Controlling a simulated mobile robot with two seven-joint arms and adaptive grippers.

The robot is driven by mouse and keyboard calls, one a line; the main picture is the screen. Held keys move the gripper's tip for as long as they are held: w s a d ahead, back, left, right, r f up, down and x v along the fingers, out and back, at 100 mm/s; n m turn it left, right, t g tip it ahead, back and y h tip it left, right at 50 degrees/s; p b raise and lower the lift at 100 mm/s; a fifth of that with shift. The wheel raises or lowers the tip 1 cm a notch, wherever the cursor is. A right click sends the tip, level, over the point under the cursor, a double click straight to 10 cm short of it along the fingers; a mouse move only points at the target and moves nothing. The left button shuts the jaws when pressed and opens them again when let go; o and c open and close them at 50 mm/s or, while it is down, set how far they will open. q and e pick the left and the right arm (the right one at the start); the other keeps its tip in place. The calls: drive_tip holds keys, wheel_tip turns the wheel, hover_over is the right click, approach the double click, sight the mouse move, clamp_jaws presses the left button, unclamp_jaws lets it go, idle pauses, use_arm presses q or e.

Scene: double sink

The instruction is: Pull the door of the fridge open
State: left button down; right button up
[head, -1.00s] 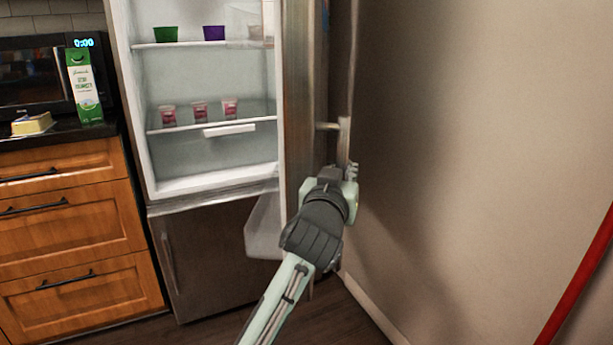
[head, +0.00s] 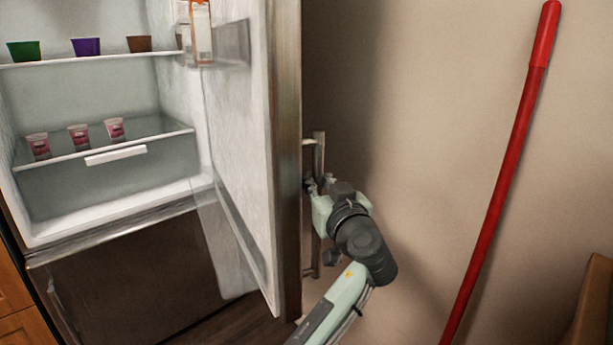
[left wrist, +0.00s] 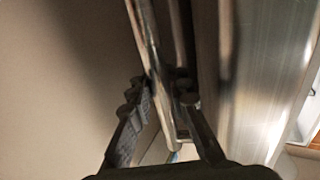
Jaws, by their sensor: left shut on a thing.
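The fridge (head: 115,175) stands at the left in the head view with its upper door (head: 238,130) standing wide open, its inner face and shelves in sight. The door's metal handle (head: 319,152) is on the outer side, facing the wall. My left gripper (head: 318,186) is shut on the handle, at the right of the door edge. In the left wrist view the fingers (left wrist: 162,108) close around the handle bar (left wrist: 150,60), beside the door's metal face (left wrist: 255,80). The fingertips are partly hidden in the head view. My right gripper is not in view.
Cups stand on the fridge shelves, among them a green cup (head: 24,51) and a purple cup (head: 87,47). A beige wall (head: 430,110) is close behind the handle. A red pole (head: 505,165) leans at the right. Dark floor shows below the door.

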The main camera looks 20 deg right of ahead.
use_arm(q)
drive_tip(key=shift+s+d, duration=0.15)
drive_tip(key=shift+d, duration=0.2)
drive_tip(key=c, duration=1.4)
unclamp_jaws()
drive_tip(key=shift+r, duration=0.15)
drive_tip(key=shift+a, duration=0.1)
drive_tip(key=s, duration=0.4)
drive_tip(key=s+a, duration=0.1)
drive_tip(key=s, duration=0.7)
drive_tip(key=shift+a, duration=0.3)
drive_tip(key=shift+w, duration=0.1)
